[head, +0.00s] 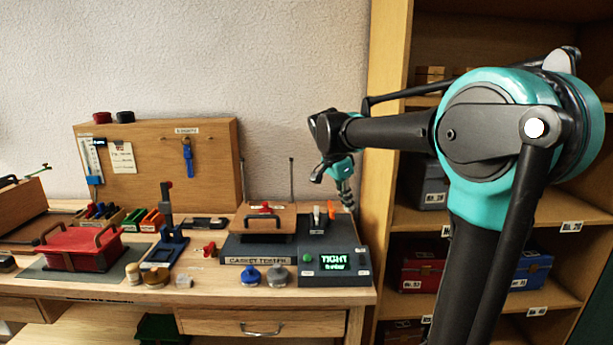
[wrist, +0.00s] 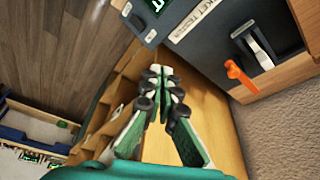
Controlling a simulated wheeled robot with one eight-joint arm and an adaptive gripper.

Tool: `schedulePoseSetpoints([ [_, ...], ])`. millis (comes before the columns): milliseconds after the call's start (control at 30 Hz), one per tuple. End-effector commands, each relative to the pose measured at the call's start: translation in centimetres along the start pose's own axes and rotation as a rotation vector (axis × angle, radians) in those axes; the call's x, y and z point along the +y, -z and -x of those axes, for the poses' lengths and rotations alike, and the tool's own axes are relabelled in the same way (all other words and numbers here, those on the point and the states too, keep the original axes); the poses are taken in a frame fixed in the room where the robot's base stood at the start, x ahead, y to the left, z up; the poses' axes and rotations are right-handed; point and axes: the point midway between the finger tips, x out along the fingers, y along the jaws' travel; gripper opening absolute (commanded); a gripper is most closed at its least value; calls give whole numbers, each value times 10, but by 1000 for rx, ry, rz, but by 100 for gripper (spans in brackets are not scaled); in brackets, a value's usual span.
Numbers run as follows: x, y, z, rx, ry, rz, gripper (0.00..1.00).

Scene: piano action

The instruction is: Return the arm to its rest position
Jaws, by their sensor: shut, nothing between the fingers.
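My arm is raised at the right of the head view, teal and black, with its forearm reaching left. My gripper (head: 340,175) hangs at its end, in front of the wall and above the right end of the workbench. The tester also shows at the top of the wrist view (wrist: 222,40), with an orange lever (wrist: 241,77).
A wooden shelf unit (head: 388,60) with boxes stands close to the gripper's right. The workbench (head: 215,291) holds a red lidded box (head: 82,251), a blue stand (head: 165,247) and several small parts. A wooden backboard (head: 215,165) rises behind. Bare wall (head: 270,70) lies above.

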Motion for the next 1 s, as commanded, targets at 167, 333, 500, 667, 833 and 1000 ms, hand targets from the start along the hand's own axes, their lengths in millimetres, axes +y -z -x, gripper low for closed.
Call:
schedulePoseSetpoints([
  [167, 18, -4, -22, -21, 24, 87, 0],
  [333, 42, -11, -51, -44, 62, 210, 0],
  [500, 78, -25, -90, -63, 122, 380, 0],
  [667, 134, -52, -144, -61, 220, 616, 0],
  [833, 192, -87, -190, -18, 322, 855, 0],
  [1000, 223, -109, -212, 26, 377, 993, 0],
])
